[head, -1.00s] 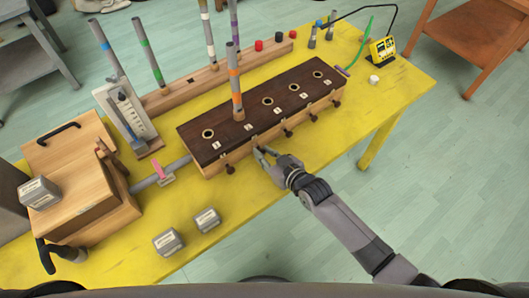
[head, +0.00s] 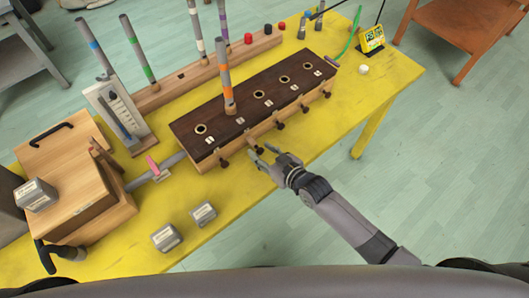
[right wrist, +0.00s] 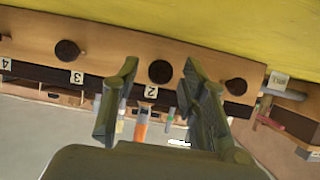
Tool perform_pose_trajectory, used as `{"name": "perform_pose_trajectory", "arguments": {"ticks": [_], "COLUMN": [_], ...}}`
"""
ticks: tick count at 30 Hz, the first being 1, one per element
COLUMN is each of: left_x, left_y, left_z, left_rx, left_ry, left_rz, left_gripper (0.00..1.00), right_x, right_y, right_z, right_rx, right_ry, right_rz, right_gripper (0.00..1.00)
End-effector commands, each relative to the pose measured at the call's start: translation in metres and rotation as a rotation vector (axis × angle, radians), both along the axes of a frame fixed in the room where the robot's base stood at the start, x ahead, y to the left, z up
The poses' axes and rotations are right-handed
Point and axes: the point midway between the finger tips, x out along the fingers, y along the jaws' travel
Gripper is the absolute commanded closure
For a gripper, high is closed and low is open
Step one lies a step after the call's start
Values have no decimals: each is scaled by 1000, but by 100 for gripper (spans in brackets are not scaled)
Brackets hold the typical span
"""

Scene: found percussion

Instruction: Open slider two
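The long box with a dark top (head: 285,73) and a light wooden front stands on the yellow table, with numbered labels and a row of dark round knobs along its front. In the right wrist view the slider two knob (right wrist: 160,72) sits above the label 2 (right wrist: 151,92). My right gripper (head: 262,154) is open at the box's front edge. In the right wrist view its two fingers (right wrist: 160,85) appear on either side of that knob, with gaps to both. I cannot tell how deep the knob lies between them. My left gripper is not in view.
An orange-banded tube (head: 227,85) stands on the box's top. The neighbouring knobs, three (right wrist: 68,50) and one (right wrist: 236,86), flank the fingers. Two grey blocks (head: 166,238) lie at the front left, near a wooden case (head: 75,205). The table's front edge is clear near my arm.

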Motion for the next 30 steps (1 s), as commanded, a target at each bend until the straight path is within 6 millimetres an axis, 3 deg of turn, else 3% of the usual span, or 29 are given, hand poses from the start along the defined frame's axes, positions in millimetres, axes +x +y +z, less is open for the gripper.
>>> {"name": "perform_pose_trajectory", "arguments": {"ticks": [7,21,30], "left_x": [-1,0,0], "left_y": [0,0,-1], "left_z": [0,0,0], "left_rx": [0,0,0], "left_ry": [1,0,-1], "left_rz": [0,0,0], "left_gripper": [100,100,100], "right_x": [-15,-81,-90], "right_y": [-12,-59,-65], "right_z": [6,40,46], "right_rx": [-1,-2,1], "right_ry": [1,2,-1], "right_rz": [-1,0,0], "right_gripper": [61,61,61]}}
